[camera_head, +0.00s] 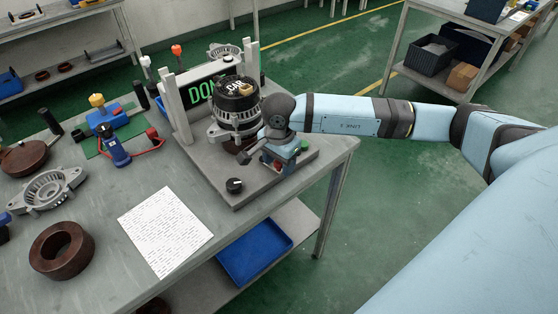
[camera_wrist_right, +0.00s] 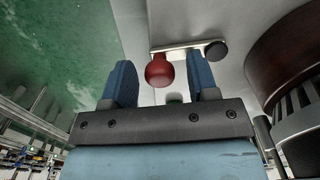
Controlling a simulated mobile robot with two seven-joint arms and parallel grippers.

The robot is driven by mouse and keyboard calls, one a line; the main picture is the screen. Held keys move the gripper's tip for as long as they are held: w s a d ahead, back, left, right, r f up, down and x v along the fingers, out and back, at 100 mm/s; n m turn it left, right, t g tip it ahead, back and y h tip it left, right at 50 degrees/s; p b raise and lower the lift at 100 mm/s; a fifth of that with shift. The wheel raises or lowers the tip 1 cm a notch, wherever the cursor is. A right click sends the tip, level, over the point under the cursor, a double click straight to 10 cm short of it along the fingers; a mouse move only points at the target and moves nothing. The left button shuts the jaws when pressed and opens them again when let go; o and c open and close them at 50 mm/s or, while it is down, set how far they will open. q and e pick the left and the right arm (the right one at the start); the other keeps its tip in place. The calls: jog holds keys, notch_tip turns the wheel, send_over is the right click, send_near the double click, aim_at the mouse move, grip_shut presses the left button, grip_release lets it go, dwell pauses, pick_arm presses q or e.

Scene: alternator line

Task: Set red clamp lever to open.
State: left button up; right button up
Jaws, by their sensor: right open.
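The red clamp lever shows in the right wrist view as a round red knob (camera_wrist_right: 160,70) at one end of a pale bar, with a dark round piece at the bar's other end. My right gripper (camera_wrist_right: 160,78) is open, its blue fingers on either side of the knob in that view, with space on both sides. In the head view my right gripper (camera_head: 284,160) is over the right part of the grey fixture plate (camera_head: 240,188), beside the alternator (camera_head: 236,120). The wrist and fingers mostly hide the lever there. My left gripper is not in view.
A display (camera_head: 198,92) stands in a grey frame behind the alternator. A white sheet (camera_head: 164,230), a brown ring (camera_head: 62,250) and a red-handled tool (camera_head: 115,150) lie on the table to the left.

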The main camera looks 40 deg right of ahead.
jog(key=c, duration=0.9)
jog(key=shift+c, duration=0.2)
